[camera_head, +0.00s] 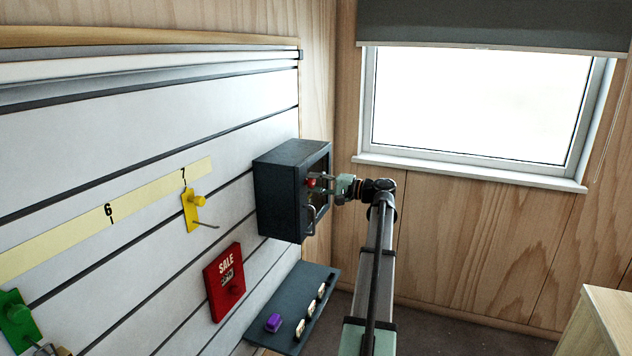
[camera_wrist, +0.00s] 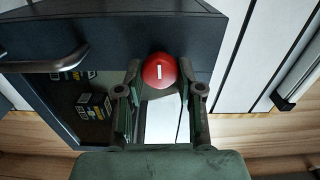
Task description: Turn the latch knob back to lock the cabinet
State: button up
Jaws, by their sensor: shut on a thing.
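The dark cabinet (camera_head: 277,196) is mounted on the slatted wall, and its door looks closed. The red latch knob (camera_head: 311,183) is on the cabinet's front. In the wrist view the knob (camera_wrist: 160,70) is round, with a short white mark that runs nearly upright in the picture. My gripper (camera_head: 322,183) is at the cabinet front. In the wrist view its fingers (camera_wrist: 159,88) are on both sides of the knob and shut on it. The sides of the knob are partly hidden by the fingertips.
A curved door handle (camera_wrist: 48,63) is beside the knob. Small boxes (camera_wrist: 93,106) show inside through the door's window. Below the cabinet, a dark shelf (camera_head: 309,283) holds a purple item (camera_head: 273,322) and several pale pieces. A red SALE sign (camera_head: 225,283) hangs on the wall.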

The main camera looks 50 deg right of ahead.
jog(key=shift+m, duration=0.3)
dwell(0.4)
jog(key=o, duration=1.1)
jog(key=v, duration=1.2)
